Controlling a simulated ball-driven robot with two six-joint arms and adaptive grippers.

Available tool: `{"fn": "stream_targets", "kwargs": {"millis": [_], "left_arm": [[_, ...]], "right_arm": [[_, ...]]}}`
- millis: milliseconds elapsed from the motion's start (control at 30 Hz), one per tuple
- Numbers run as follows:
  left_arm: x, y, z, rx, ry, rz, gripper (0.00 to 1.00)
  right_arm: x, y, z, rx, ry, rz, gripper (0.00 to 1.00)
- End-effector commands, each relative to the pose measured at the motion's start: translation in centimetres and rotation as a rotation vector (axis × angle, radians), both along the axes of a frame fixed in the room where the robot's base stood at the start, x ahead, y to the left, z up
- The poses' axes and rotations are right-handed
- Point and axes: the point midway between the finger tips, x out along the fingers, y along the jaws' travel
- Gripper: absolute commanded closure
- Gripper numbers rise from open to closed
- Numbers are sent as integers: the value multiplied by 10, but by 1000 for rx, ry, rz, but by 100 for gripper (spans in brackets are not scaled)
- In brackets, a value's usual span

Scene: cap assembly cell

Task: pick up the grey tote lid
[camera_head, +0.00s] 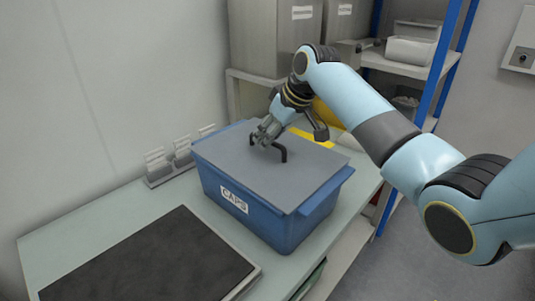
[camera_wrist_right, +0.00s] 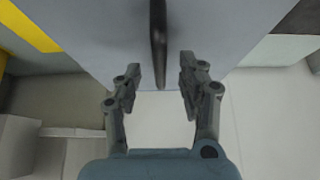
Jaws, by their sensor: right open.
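The grey tote lid (camera_head: 262,177) lies flat on the blue tote (camera_head: 245,205), which has a "CAPS" label on its front. A dark bar handle (camera_head: 283,153) stands up from the middle of the lid. In the right wrist view the lid (camera_wrist_right: 215,30) fills the upper part, and the handle (camera_wrist_right: 158,40) runs down between the finger lines. My right gripper (camera_head: 264,136) is open, over the lid at the handle's far end. Its two fingers (camera_wrist_right: 160,68) appear on either side of the handle; contact cannot be told. My left gripper is out of view.
The tote stands on a pale bench (camera_head: 110,215). A dark mat (camera_head: 150,262) lies at the front left. A small rack (camera_head: 168,170) stands against the wall behind the tote. Grey bins (camera_head: 272,40) and blue-posted shelving (camera_head: 440,62) are behind.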

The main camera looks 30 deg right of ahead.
Motion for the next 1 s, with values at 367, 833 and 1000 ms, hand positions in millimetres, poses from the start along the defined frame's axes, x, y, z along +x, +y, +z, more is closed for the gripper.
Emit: {"fn": "stream_targets", "kwargs": {"millis": [367,833,1000], "left_arm": [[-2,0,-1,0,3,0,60],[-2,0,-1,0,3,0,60],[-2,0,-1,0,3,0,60]], "right_arm": [[11,4,-20,-2,0,0,60],[10,4,-20,-1,1,0,100],[11,4,-20,-1,1,0,100]]}}
